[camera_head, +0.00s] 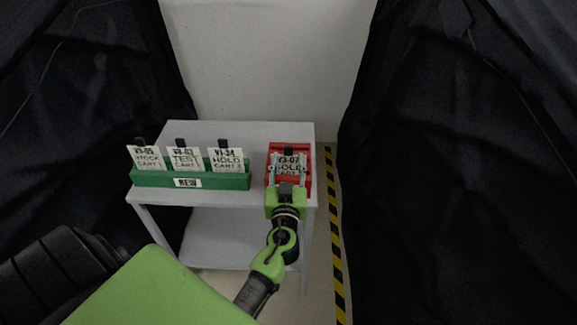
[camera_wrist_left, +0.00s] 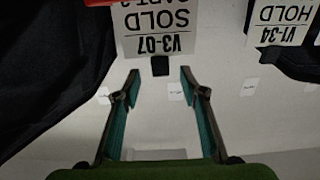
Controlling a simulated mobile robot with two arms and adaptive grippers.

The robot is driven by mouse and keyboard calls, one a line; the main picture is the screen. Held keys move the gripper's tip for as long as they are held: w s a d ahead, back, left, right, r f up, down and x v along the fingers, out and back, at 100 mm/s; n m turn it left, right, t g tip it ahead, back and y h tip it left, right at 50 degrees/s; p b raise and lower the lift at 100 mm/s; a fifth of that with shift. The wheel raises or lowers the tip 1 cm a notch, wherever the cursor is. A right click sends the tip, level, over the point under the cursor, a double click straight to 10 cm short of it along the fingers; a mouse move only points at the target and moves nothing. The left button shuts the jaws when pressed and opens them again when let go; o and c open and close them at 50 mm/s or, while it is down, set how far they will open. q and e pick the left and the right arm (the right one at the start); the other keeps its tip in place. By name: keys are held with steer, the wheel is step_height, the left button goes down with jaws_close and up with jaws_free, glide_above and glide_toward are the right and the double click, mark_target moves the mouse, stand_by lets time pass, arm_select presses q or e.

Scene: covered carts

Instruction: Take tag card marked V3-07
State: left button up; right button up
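The tag card marked V3-07 (camera_head: 290,160) stands in a red holder (camera_head: 307,183) at the right of the grey cart. In the left wrist view the card (camera_wrist_left: 157,22) appears upside down and reads SOLD, with its black tab (camera_wrist_left: 160,66) toward my fingers. My left gripper (camera_head: 288,168) is at the red holder, in front of the card. In the left wrist view its fingers (camera_wrist_left: 160,80) are apart, with the tab seen between or just beyond their tips; contact is not visible. My right gripper is not in view.
Black covers hang on both sides. The cart top (camera_head: 240,135) is clear behind the holders.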

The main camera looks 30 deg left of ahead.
mark_target(288, 151)
arm_select(q)
steer(key=shift+w+a+r, duration=0.15)
steer(key=shift+w, duration=0.05)
steer(key=p+x, duration=0.2)
steer(key=x, duration=0.2)
steer(key=shift+w+a, duration=0.2)
steer(key=shift+w, duration=0.15)
jaws_close()
